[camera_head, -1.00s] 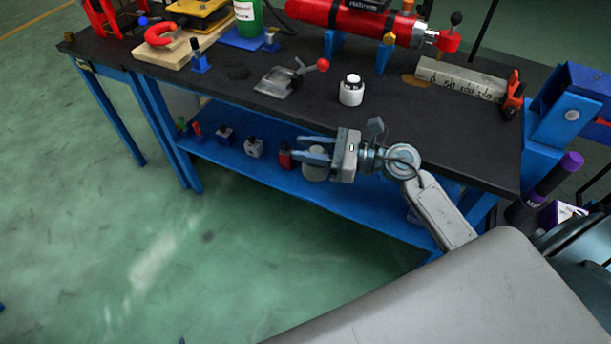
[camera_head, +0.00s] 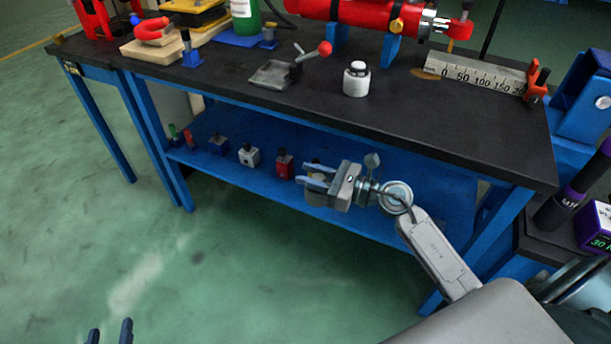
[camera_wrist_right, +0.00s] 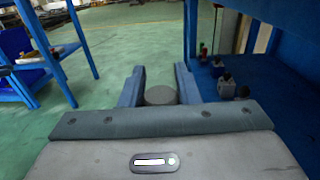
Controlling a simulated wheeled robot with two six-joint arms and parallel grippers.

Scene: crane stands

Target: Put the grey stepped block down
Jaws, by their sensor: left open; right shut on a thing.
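In the right wrist view a grey, round-topped piece (camera_wrist_right: 160,95), which looks like the grey stepped block, sits between the two blue fingers of my right gripper (camera_wrist_right: 159,88). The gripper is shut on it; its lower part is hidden. In the head view my right gripper (camera_head: 316,181) is in front of the bench, over the picture of the blue lower shelf (camera_head: 400,215); the block is mostly hidden by the fingers there. My left gripper (camera_head: 110,332) shows only its two fingertips at the bottom left, apart and empty, over the floor.
The dark bench top (camera_head: 440,125) has a clear front right part. On it are a white knobbed weight (camera_head: 356,80), a grey plate with a red-knobbed lever (camera_head: 272,74), a scale bar (camera_head: 475,74) and a red cylinder (camera_head: 365,12). Several small blocks, one red (camera_head: 284,165), line the lower shelf.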

